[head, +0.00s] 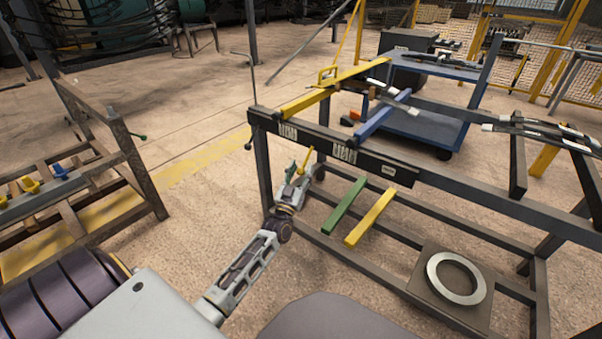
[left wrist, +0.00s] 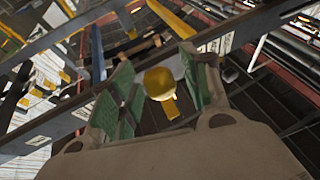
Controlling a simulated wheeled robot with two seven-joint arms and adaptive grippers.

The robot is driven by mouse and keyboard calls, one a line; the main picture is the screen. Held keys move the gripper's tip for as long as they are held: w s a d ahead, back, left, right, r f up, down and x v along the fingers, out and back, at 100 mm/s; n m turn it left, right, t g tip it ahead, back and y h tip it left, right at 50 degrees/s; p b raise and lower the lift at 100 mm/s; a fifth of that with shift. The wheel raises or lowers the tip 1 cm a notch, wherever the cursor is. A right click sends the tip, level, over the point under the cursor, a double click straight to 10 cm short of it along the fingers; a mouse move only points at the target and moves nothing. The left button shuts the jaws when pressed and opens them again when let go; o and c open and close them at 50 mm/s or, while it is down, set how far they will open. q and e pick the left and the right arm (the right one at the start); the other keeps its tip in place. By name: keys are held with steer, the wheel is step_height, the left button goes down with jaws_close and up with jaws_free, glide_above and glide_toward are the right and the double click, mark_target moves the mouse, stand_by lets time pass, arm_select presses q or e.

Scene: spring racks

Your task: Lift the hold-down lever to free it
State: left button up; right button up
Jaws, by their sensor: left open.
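The hold-down lever (head: 306,160) is a short yellow handle under the front beam of the dark rack, near the rack's left end. In the left wrist view its yellow rounded end (left wrist: 160,83) sits between my two green-padded fingers. My left gripper (head: 299,174) reaches up to the lever from below. It also shows in the left wrist view (left wrist: 158,95), with its fingers spread to either side of the lever and open. Whether a finger touches the lever, I cannot tell. The lever's far part is hidden. My right gripper is not in view.
The dark rack's front beam (head: 372,160) runs just above my left gripper. A yellow bar (head: 335,90) and a blue bar (head: 383,114) lie across the top. Green (head: 345,205) and yellow (head: 369,217) lower bars stand to the right. Another rack (head: 140,165) stands left, with open floor between.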

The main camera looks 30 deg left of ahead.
arm_select(q)
steer(key=shift+c, duration=0.5)
jaws_close()
